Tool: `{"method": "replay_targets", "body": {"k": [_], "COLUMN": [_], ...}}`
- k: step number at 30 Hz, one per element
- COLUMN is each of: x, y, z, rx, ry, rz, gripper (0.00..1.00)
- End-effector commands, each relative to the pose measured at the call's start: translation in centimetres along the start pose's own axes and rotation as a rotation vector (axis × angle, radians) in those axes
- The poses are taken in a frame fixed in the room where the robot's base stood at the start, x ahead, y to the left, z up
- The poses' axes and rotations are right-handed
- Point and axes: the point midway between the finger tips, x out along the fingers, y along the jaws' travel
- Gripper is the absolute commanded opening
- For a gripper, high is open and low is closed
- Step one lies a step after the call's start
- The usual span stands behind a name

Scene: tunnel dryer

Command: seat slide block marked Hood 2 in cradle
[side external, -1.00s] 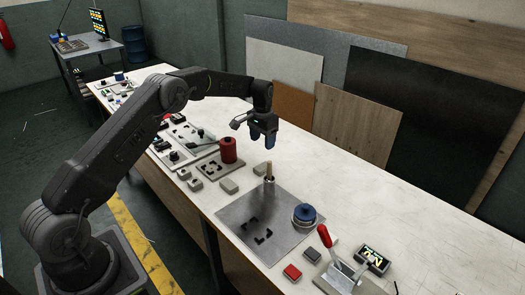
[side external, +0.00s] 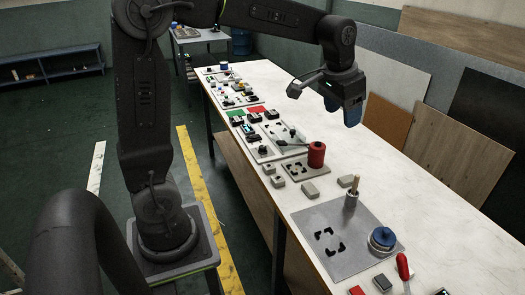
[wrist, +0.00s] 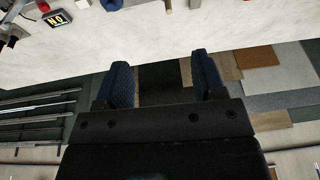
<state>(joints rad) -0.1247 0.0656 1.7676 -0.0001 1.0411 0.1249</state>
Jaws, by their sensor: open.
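My gripper (side external: 342,116) hangs in the air above the far side of the bench, beyond the red cylinder. In the wrist view its two blue fingers (wrist: 164,82) stand wide apart with nothing between them. I cannot read a Hood 2 mark on anything, so I cannot pick out the slide block or its cradle for certain. Several small grey blocks (side external: 309,189) lie on the bench near the red cylinder. Panels with dark controls (side external: 265,140) lie farther along the bench; their details are too small to tell.
A red cylinder (side external: 316,155) stands by a plate with black corner marks. A larger grey plate (side external: 350,259) holds a blue-topped round object (side external: 382,238) and an upright wooden-handled tool (side external: 353,193). A red-handled lever (side external: 402,266) stands at the near end. Boards (side external: 447,131) lean behind the bench.

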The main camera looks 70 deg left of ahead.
Motion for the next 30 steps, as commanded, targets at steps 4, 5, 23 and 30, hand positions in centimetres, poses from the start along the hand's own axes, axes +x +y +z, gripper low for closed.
{"method": "replay_targets", "body": {"k": [4,5,23,30], "x": [-3.4,-3.7,-3.4,-3.4], "y": [2.1,2.5,5.2,5.1], "z": [6.0,7.3,21.0,20.9], "rx": [0.001,0.0,-0.008,-0.008], "ry": [0.073,0.086,0.227,0.226], "rz": [0.004,0.005,0.033,0.032], "gripper": [0.63,0.63,0.81,0.96]}}
